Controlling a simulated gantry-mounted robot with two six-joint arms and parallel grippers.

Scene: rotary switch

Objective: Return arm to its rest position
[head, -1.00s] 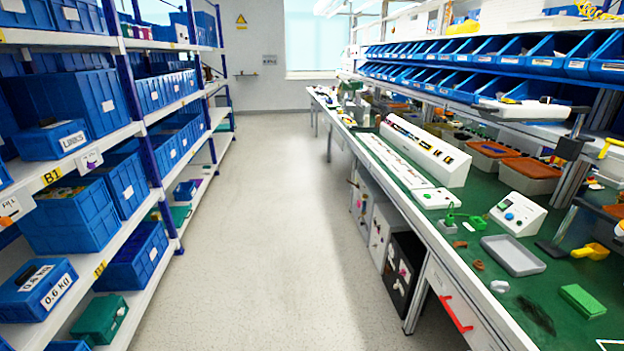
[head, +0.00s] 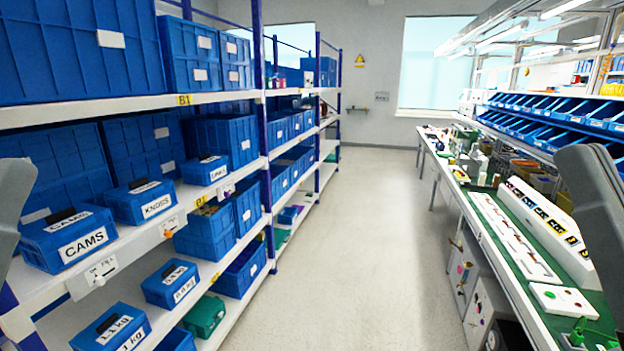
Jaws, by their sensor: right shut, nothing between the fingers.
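My right arm (head: 597,205) shows as a grey, rounded part at the right edge, in front of the workbench and apart from the shelf. My right gripper is shut with nothing in it; its fingertips do not stand out clearly. A grey part of my left arm (head: 10,205) shows at the left edge, in front of the shelf boxes. My left gripper is out of the picture. Low on the right, a white panel (head: 562,299) with small coloured buttons lies on the green bench top, partly near the frame's edge.
A shelf rack (head: 262,125) with several blue boxes, such as the one labelled CAMS (head: 78,240), fills the left. The workbench (head: 535,235) with a long white unit (head: 545,215) and blue bins (head: 560,137) lines the right. The grey floor aisle (head: 385,255) between is clear.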

